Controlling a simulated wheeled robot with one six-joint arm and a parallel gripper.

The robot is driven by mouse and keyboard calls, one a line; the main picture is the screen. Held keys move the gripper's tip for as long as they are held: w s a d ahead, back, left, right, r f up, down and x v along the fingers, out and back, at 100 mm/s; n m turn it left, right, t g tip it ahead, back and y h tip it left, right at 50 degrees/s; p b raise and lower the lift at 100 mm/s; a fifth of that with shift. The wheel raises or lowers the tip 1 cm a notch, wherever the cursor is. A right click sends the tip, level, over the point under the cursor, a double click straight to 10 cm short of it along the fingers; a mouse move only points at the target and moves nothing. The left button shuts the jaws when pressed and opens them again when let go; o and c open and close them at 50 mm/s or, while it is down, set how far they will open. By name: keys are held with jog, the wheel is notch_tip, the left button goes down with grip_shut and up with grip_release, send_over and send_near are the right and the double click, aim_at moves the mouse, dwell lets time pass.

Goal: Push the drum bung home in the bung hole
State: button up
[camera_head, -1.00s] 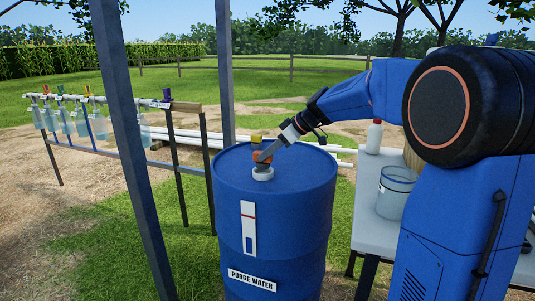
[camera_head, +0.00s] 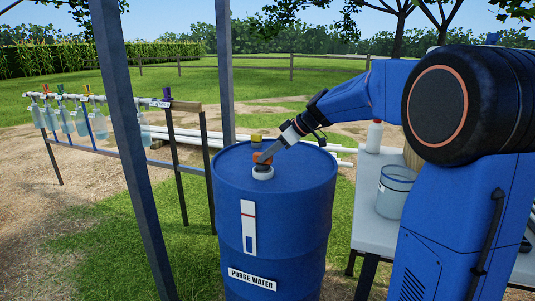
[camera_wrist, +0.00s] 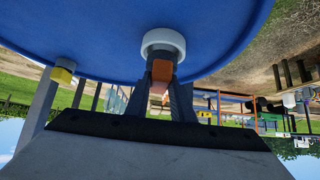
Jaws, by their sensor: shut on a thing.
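The blue drum (camera_head: 275,225) stands upright in the middle of the head view. A white collar (camera_head: 262,173) around the bung hole rises from its lid, and it also shows in the wrist view (camera_wrist: 163,40). The orange drum bung (camera_head: 262,158) is at the collar, and shows between my fingers in the wrist view (camera_wrist: 162,70). My gripper (camera_head: 268,154) is shut on the bung, reaching in from the upper right at a slant. My fingers partly cover the bung. How deep it sits in the hole cannot be told.
A yellow-topped fitting (camera_head: 256,138) stands at the back of the lid. A table with a bucket (camera_head: 395,190) and a white bottle (camera_head: 374,136) is to the right. A steel post (camera_head: 130,150) and a rack of hanging bottles (camera_head: 82,118) are to the left.

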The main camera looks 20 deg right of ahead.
jog(key=shift+f, duration=1.1)
jog(key=o, duration=1)
jog(key=v, duration=1.7)
jog(key=shift+s+d, duration=0.1)
jog(key=shift+d, duration=0.05)
jog(key=s+a+f+m+h, duration=0.1)
jog(key=s+f+m+h, duration=0.1)
jog(key=s+f, duration=0.5)
jog(key=s+a+f+m+h, duration=0.2)
jog(key=s+f+m, duration=0.3)
jog(key=s, duration=1.1)
jog(key=s+a+f+m+h, duration=0.1)
jog(key=s+f+m+h, duration=0.2)
jog(key=s+f, duration=0.7)
jog(key=shift+s+a+m+g, duration=0.15)
jog(key=shift+s+m, duration=0.05)
jog(key=shift+s, duration=0.3)
jog(key=shift+s+a+m+g, duration=0.1)
jog(key=shift+s+m+g, duration=0.1)
jog(key=shift+s, duration=0.3)
